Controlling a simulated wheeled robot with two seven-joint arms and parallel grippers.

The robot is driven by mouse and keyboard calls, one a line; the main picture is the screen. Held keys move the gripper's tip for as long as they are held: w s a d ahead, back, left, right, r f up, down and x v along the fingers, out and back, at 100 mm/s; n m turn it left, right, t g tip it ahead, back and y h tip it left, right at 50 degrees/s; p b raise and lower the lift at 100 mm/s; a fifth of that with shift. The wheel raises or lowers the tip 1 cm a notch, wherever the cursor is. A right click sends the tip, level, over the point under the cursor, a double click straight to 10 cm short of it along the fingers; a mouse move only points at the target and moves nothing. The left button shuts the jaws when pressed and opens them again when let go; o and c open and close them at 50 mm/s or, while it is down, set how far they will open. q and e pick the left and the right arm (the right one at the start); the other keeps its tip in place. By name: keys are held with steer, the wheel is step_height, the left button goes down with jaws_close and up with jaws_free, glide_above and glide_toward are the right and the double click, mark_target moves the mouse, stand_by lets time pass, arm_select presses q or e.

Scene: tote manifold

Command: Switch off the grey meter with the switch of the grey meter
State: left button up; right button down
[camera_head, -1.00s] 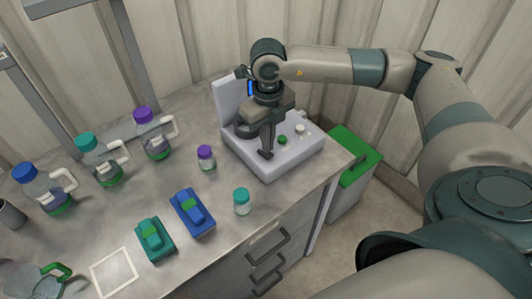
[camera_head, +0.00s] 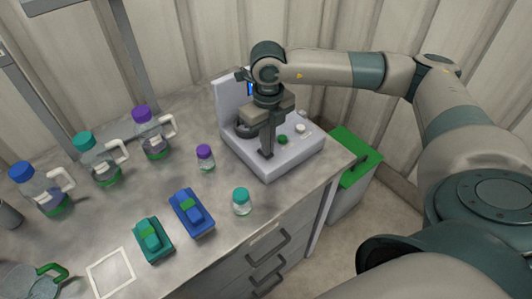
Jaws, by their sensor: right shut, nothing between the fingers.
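The grey meter (camera_head: 289,159) stands at the right end of the bench, with an upright back panel and a small blue screen (camera_head: 250,88) partly hidden by my arm. A green knob (camera_head: 282,140) and a white knob (camera_head: 300,128) sit on its top; I cannot tell which part is its switch. My right gripper (camera_head: 267,154) points down over the meter's top, shut and empty, its fingertips at or just above the front part of the top. My gripper and wrist hide part of the meter behind them. My left gripper is not in view.
A small purple-capped bottle (camera_head: 205,158) and a teal-capped bottle (camera_head: 241,201) stand left and front of the meter. Blue (camera_head: 192,212) and teal (camera_head: 153,240) devices lie further left. Jugs with coloured caps line the back left. A green-lidded bin (camera_head: 352,160) stands right of the bench.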

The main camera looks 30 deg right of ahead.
steer(key=shift+s+f+b, duration=0.1)
steer(key=shift+f+b, duration=0.3)
steer(key=shift+f, duration=0.15)
steer(key=shift+r, duration=0.1)
steer(key=shift+r+p, duration=1.55)
steer(key=shift+r, duration=1.95)
